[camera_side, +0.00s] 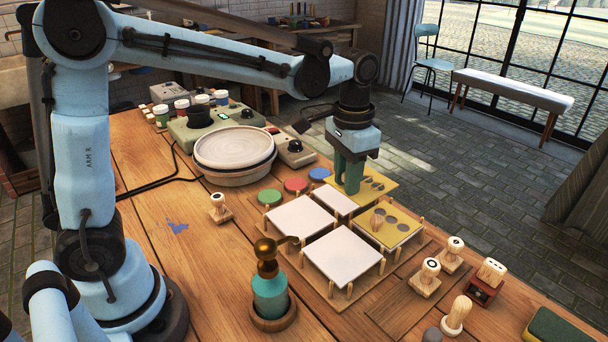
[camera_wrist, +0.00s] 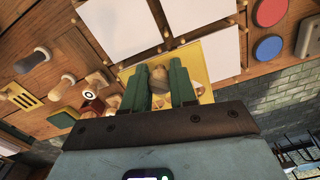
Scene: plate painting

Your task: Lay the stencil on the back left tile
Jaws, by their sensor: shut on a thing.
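My gripper (camera_side: 348,188) has its green fingers shut around a wooden knob, which shows between the fingertips in the wrist view (camera_wrist: 160,72). The left tile (camera_side: 300,220) and the near tile (camera_side: 342,256) are white and bare.
Green (camera_side: 270,197), red (camera_side: 296,185) and blue (camera_side: 319,173) pads lie behind the tiles. Thin pegs stand around the tiles. A round turntable (camera_side: 233,147) is at the back left. A teal pump bottle (camera_side: 270,297) stands in front, and several stamps (camera_side: 428,275) at the right.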

